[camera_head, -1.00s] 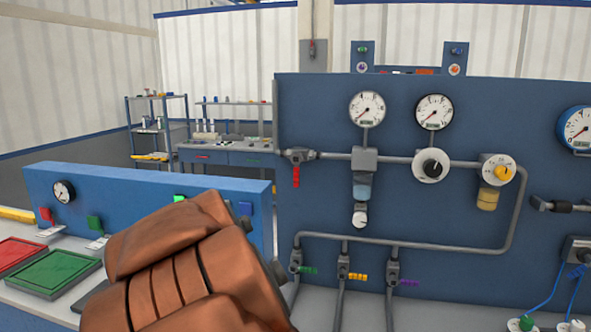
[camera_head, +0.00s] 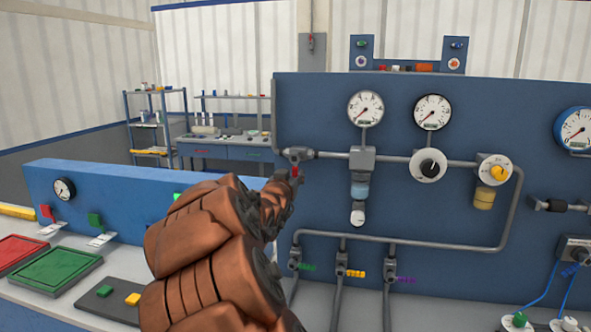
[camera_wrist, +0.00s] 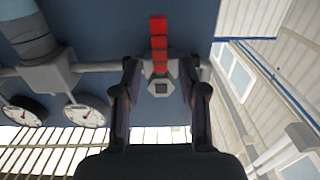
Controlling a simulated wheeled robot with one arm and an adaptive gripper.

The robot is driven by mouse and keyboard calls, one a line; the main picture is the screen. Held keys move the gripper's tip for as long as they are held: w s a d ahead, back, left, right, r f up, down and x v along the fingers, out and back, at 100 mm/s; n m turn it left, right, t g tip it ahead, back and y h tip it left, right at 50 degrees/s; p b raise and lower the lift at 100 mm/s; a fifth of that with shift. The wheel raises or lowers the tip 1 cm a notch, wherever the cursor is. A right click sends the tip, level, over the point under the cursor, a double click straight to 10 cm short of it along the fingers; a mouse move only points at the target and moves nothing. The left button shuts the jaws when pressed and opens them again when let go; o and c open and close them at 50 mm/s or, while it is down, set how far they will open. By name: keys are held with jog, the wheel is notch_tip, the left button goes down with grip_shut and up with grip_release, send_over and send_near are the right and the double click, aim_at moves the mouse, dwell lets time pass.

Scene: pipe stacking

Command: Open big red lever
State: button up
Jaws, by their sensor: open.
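The big red lever (camera_head: 295,171) is on the valve at the left end of the upper pipe on the blue panel (camera_head: 400,215). In the head view my gripper (camera_head: 289,180) covers most of the lever. In the wrist view the red lever (camera_wrist: 158,38) extends from the grey valve body (camera_wrist: 160,86) towards the top of the picture. My gripper (camera_wrist: 160,66) is open there, with one finger on each side of the valve and lever base. I cannot tell whether either finger touches the lever.
Smaller green (camera_head: 307,267), yellow (camera_head: 355,273) and purple (camera_head: 405,280) levers sit on valves below. Gauges (camera_head: 365,108) and knobs are to the right. A low blue panel (camera_head: 120,195) with red and green trays (camera_head: 60,268) stands at left, near my arm.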

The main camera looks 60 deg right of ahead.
aim_at(295, 172)
jog(key=shift+p+x, duration=0.6)
jog(key=shift+x, duration=1.6)
grip_shut()
